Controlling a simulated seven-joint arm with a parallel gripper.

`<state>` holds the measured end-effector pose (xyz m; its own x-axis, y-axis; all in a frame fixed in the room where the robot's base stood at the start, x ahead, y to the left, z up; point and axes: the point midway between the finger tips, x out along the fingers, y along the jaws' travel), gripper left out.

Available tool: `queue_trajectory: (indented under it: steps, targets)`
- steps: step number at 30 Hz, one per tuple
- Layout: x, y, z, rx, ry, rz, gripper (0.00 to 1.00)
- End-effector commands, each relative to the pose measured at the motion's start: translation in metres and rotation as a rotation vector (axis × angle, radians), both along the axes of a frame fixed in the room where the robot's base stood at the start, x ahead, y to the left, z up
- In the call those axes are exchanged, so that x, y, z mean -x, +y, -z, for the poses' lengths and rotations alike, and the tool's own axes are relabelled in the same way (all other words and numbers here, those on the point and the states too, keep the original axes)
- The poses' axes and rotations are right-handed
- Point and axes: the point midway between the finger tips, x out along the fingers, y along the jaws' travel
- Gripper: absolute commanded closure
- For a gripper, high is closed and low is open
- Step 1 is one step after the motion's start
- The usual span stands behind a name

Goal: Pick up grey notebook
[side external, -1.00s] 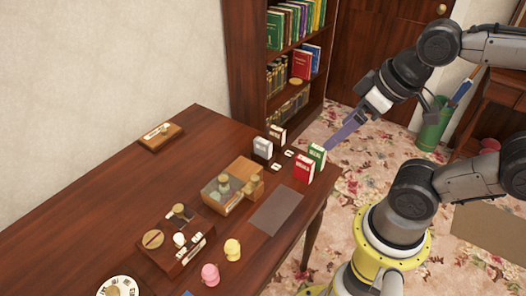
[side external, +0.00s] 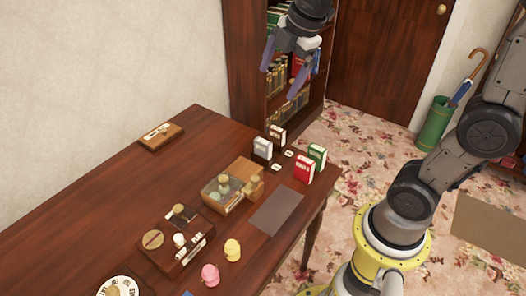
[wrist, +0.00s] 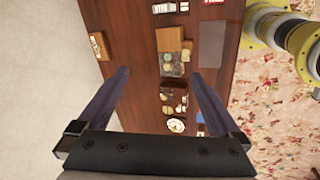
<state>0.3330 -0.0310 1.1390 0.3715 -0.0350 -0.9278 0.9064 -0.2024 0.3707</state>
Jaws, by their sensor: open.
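A flat dark grey rectangle (side external: 277,210), which looks like the grey notebook, lies near the table's right edge in the side view. It also shows at the upper right of the table in the wrist view (wrist: 211,44). My gripper (side external: 280,82) is open and empty, fingers pointing down, high above the table. In the side view it appears beyond the notebook, in front of the bookcase. The wrist view shows its two spread fingers (wrist: 159,73) with the notebook to the right of them.
A wooden box (side external: 232,186) stands beside the notebook. Small red (side external: 304,170), green (side external: 317,155) and white (side external: 263,149) boxes stand behind it. Pink (side external: 210,274) and yellow (side external: 232,250) pieces and a desk organizer (side external: 175,240) are nearer. The table's left part is mostly bare.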

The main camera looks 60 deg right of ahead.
Motion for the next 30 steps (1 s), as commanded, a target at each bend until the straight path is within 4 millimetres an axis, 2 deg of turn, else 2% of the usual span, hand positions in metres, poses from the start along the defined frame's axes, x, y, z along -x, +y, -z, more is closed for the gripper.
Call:
queue_trajectory:
  steps: [1,6,9,12,17,23,30]
  targets:
    - [-0.021,-0.008,0.012,0.024,0.042,-0.057,0.0]
    - [-0.078,-0.036,0.059,0.072,0.157,-0.219,0.0]
    - [-0.101,-0.053,0.095,0.069,0.224,-0.258,0.0]
    - [-0.114,-0.067,0.13,0.048,0.285,-0.245,0.0]
    - [-0.115,-0.08,0.172,0.015,0.361,-0.221,0.0]
    - [-0.11,-0.085,0.195,0.003,0.387,-0.207,0.0]
    - [-0.109,-0.085,0.239,0.002,0.39,-0.209,0.0]
